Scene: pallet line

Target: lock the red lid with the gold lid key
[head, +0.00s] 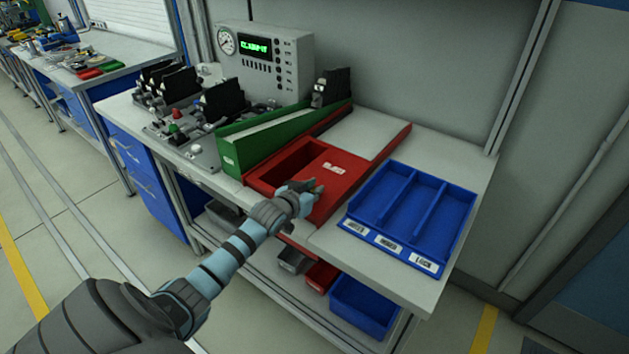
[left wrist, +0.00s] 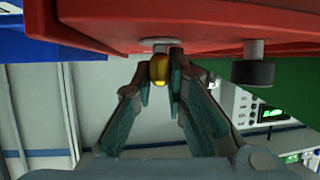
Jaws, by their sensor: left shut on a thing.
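The red lid (head: 341,168) is part of a red box in the middle of the bench, beside an open red compartment. In the left wrist view a red surface (left wrist: 200,25) fills the top. My left gripper (head: 316,189) is at the front of the red box. It is shut on the gold lid key (left wrist: 159,70), which shows between the fingertips in the left wrist view. The key is right up against a round grey fitting (left wrist: 160,45) on the red part; whether it is seated cannot be told. My right gripper is not in view.
A black knob (left wrist: 252,73) sits beside the key on the red part. A blue tray with compartments (head: 365,229) stands to the right, and a green sloped bin (head: 231,158) to the left. A grey panel with a gauge (head: 268,55) stands behind. Bins sit on the lower shelf.

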